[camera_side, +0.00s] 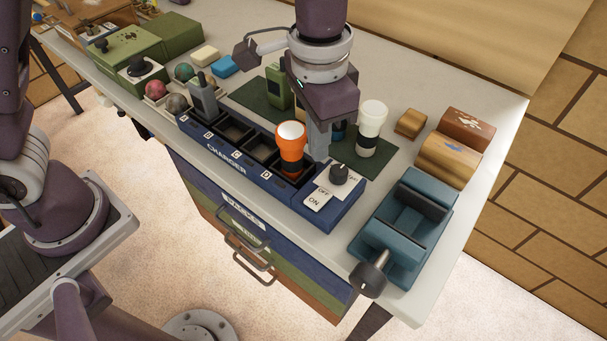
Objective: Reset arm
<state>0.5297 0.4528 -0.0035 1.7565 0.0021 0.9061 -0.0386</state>
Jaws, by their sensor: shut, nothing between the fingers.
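My gripper (318,150) points down over the right part of the blue charger (226,152), with its fingers shut and empty. The fingertips are just right of an orange torch with a white top (291,145), which stands upright in a charger slot. I cannot tell whether the fingers touch the torch or the charger. A black knob (339,173) and white OFF and ON buttons (315,201) sit on the charger's right end, close to the fingertips. A grey radio (203,98) stands in the charger's left end. The slots between radio and torch look empty.
A white torch (371,122) and a green radio (277,88) stand on a dark green mat (250,97) behind the charger. A teal vise (405,228) stands at right, wooden blocks (448,158) behind it. Balls (183,72) and green boxes (124,46) are left. Drawers (245,240) hang below.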

